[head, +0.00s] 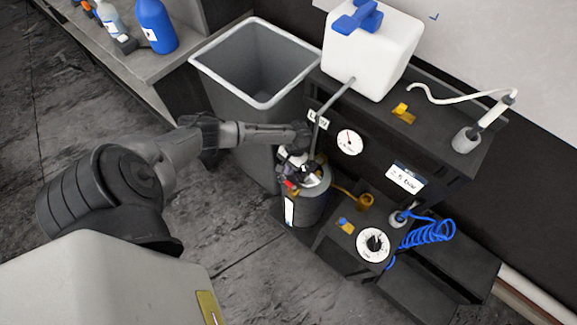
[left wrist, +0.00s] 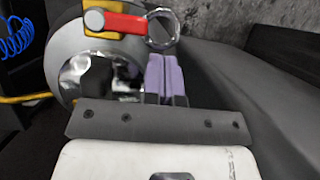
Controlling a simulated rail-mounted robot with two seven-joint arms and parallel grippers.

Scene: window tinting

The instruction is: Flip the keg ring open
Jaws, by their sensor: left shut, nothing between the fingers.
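The keg (head: 310,206) is a dark grey cylinder with a white label, standing beside the bin in the head view. It also shows as a grey rounded body in the left wrist view (left wrist: 62,62). A red lever (left wrist: 118,22) on a yellow mount and a metal ring (left wrist: 177,28) show at its top. My left gripper (head: 296,172) points down over the keg top. In the left wrist view its purple fingers (left wrist: 165,78) are shut and empty, close to the ring; I cannot tell whether they touch it. My right gripper is not in view.
A grey bin (head: 215,80) stands behind my left arm. A black cart (head: 450,150) with a white jug (head: 370,50), gauge (head: 349,142) and blue coiled hose (head: 430,232) is close on the right. A bench with bottles is at upper left. Floor is clear at left.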

